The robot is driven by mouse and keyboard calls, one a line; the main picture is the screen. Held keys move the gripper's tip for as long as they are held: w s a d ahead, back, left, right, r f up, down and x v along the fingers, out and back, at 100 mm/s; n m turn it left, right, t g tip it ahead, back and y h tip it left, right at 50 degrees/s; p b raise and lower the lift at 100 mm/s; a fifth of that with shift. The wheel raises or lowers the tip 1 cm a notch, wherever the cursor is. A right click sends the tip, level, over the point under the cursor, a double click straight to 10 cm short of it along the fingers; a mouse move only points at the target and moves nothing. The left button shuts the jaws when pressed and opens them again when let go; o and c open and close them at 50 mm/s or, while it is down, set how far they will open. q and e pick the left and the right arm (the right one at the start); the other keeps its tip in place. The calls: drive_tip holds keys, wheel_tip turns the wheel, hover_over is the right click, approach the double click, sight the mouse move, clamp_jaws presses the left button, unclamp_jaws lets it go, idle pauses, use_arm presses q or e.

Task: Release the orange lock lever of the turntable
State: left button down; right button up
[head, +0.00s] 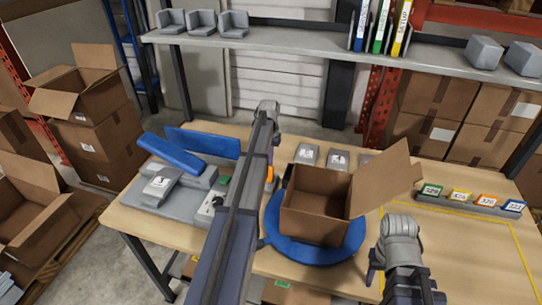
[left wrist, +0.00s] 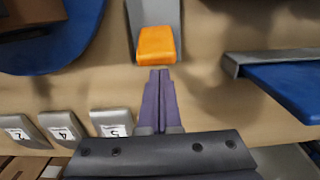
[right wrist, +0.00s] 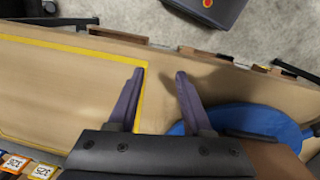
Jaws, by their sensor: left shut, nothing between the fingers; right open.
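The orange lock lever (left wrist: 156,45) sits on a grey mount in the left wrist view; a bit of its orange shows beside my arm in the head view (head: 270,174). My left gripper (left wrist: 160,72) is shut and empty, its fingertips just short of the lever's near edge; I cannot tell whether they touch. The blue round turntable (head: 345,252) carries an open cardboard box (head: 312,217) with one flap raised to the right. My right gripper (right wrist: 158,73) is open and empty above the table's right part, apart from the turntable. My left arm hides part of the lever area.
Grey labelled dispensers (head: 337,158) stand behind the box. A rack of numbered cards (head: 470,202) is at the right. Blue and grey parts (head: 172,155) stand at the left. A yellow outline (head: 450,212) marks mostly bare table. A shelf (head: 330,58) runs above the back.

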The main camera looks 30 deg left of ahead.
drive_tip(key=shift+w, duration=0.1)
use_arm(q)
drive_tip(key=shift+s, duration=0.1)
drive_tip(key=shift+s+r+t, duration=0.1)
drive_tip(key=shift+s+t, duration=0.15)
drive_tip(key=shift+t, duration=0.15)
use_arm(e)
drive_tip(key=shift+r, duration=0.1)
